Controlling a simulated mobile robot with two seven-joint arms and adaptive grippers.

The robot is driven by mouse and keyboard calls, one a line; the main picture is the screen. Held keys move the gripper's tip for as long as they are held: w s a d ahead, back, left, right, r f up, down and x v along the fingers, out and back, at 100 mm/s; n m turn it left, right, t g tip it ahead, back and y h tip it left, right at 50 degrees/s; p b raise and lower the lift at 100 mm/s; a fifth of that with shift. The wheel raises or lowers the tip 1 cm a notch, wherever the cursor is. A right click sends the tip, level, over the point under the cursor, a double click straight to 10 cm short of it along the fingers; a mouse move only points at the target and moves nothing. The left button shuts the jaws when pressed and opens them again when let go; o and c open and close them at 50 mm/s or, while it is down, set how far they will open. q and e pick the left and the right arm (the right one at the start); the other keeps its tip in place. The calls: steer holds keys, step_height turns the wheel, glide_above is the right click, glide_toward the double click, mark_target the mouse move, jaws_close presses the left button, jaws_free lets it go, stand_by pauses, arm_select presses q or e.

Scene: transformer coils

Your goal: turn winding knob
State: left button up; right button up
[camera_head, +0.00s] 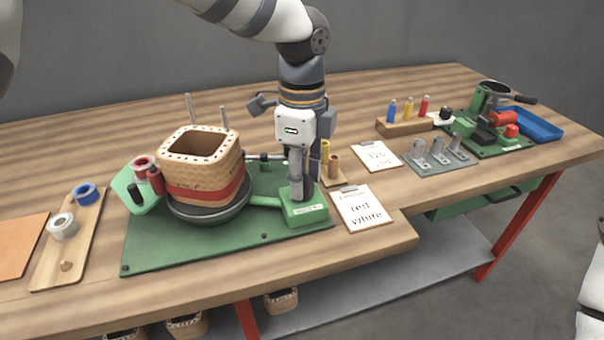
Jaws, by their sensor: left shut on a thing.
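The winding machine sits on a green base plate (170,254) on the wooden bench. A square tan coil (190,178) with a red band stands on its dark round turntable (212,211). A green box (307,213) at the plate's right front joins the turntable by a green arm. My left gripper (299,192) points straight down over this box, its fingers shut at the box top. The winding knob is hidden by the fingers, which appear to be closed on it. My right gripper is not in view.
Cards reading "red white" (362,209) and "120" (375,156) lie right of the plate. A grey bracket stand (438,158), a bottle rack (405,127) and a blue tray (530,124) are further right. A spool board (68,240) lies left. Bare wood shows behind the machine.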

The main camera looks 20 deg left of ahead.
arm_select(q)
steer(key=o, duration=1.2)
steer(key=shift+c, duration=0.2)
step_height(320, 180, up, 12)
